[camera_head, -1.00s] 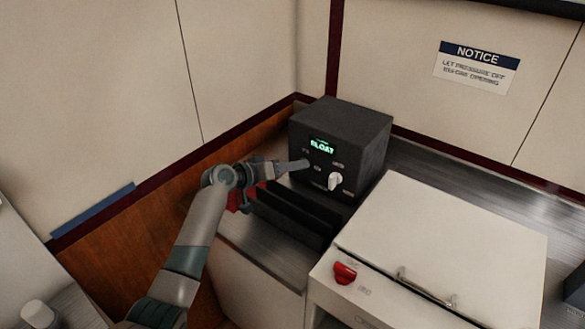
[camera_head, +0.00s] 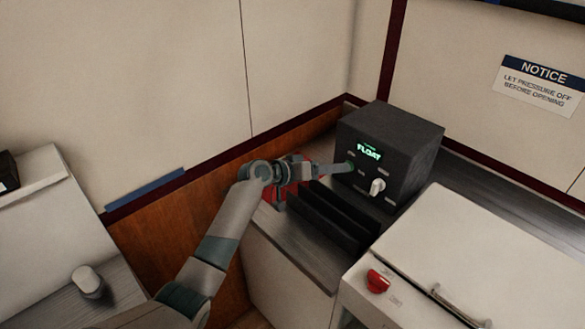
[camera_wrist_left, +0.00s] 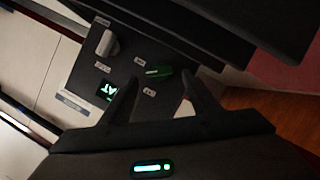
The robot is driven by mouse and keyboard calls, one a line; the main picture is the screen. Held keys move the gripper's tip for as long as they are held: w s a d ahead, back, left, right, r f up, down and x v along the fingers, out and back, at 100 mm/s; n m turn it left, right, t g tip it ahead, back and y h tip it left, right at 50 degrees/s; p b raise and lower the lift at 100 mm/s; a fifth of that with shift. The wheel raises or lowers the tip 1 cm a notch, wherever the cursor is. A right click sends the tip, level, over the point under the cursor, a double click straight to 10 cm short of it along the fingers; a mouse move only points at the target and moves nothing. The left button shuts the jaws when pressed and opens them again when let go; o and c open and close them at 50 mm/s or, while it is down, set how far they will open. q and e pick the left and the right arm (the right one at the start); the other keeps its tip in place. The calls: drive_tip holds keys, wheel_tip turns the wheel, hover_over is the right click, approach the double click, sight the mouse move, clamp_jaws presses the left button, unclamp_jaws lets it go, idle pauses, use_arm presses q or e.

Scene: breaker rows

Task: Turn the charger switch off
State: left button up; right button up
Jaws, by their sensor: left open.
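The charger is a dark grey box (camera_head: 408,143) with a lit green FLOAT display (camera_head: 369,151) on its front panel. A white knob (camera_head: 377,187) sits low on that panel; it also shows in the left wrist view (camera_wrist_left: 106,43). My left gripper (camera_head: 345,168) is at the left side of the panel. My right gripper is not in view.
Black upright slabs (camera_head: 332,219) stand in front of the charger, below my left forearm. A white lidded unit (camera_head: 455,245) with a red knob (camera_head: 377,281) is at the right. Walls close in behind, one with a notice (camera_head: 540,87).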

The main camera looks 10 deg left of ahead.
use_arm(q)
drive_tip(key=p+v, duration=0.5)
drive_tip(key=v, duration=1)
drive_tip(key=shift+p, duration=0.3)
drive_tip(key=shift+c, duration=0.7)
